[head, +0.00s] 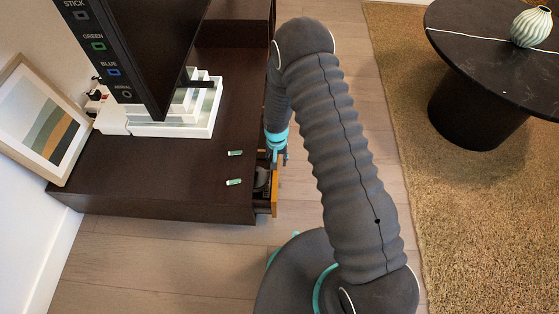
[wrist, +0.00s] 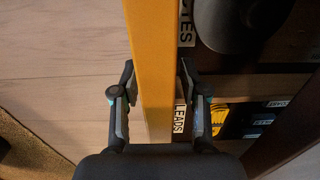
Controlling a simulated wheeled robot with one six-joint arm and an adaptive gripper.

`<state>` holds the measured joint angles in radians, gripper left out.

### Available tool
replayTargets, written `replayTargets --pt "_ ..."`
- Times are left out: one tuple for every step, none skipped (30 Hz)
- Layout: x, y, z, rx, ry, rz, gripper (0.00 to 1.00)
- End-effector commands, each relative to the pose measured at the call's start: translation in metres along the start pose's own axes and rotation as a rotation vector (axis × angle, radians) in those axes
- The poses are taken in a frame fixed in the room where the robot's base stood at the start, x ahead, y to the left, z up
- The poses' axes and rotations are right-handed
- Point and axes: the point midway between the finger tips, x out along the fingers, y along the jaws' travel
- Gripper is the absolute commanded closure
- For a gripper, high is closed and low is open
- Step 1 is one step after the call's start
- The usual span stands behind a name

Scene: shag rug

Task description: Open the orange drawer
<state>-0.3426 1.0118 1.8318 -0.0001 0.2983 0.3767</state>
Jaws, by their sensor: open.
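The orange drawer front (head: 275,190) stands out from the right side of the dark cabinet, so the drawer is partly open. Dark contents show in the gap behind it. My gripper (head: 281,156) is at the far end of this front, partly hidden by my arm. In the wrist view, the orange front (wrist: 152,45) runs as an upright band between the two fingers of my open gripper (wrist: 157,88). One finger is on the outer side, the other on the inner side. I cannot tell whether either finger touches it.
Inside the drawer are a dark round object (wrist: 238,22), yellow-and-black items (wrist: 243,118) and a "LEADS" label (wrist: 179,118). The dark cabinet (head: 150,190) carries a screen (head: 150,50) and two small green-white pieces. Wood floor (head: 300,200) lies right of the drawer; a round black table (head: 480,95) stands farther right.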

Motion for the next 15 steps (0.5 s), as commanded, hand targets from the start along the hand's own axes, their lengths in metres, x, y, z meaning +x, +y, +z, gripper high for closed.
replayTargets --pt "0.0023 0.0000 -0.0002 0.000 0.000 0.000 0.56" --pt "0.0031 0.0000 -0.0003 0.000 0.000 0.000 0.56" --pt "0.0038 0.0000 -0.0003 0.000 0.001 0.000 0.56" --pt "0.0041 0.0000 -0.0004 0.000 0.001 0.000 0.56" --pt "0.0043 0.0000 -0.0004 0.000 0.001 0.000 0.56" --pt "0.0044 0.0001 -0.0004 0.000 0.001 0.000 0.56" --pt "0.0043 0.0001 -0.0004 0.000 0.001 0.000 0.56" --pt "0.0043 0.0001 -0.0003 0.000 0.001 0.000 0.56" --pt "0.0043 0.0001 -0.0003 0.000 0.001 0.000 0.56" --pt "0.0043 0.0001 -0.0003 0.000 0.001 0.000 0.56" --pt "0.0043 0.0001 -0.0003 0.000 0.001 0.000 0.58" --pt "0.0042 0.0001 -0.0003 0.000 0.001 0.000 0.68" --pt "0.0042 0.0001 -0.0002 0.000 0.001 0.000 0.76" --pt "0.0042 0.0001 -0.0002 0.000 0.001 0.000 0.83" --pt "0.0042 0.0002 -0.0002 0.000 0.001 0.000 0.93"
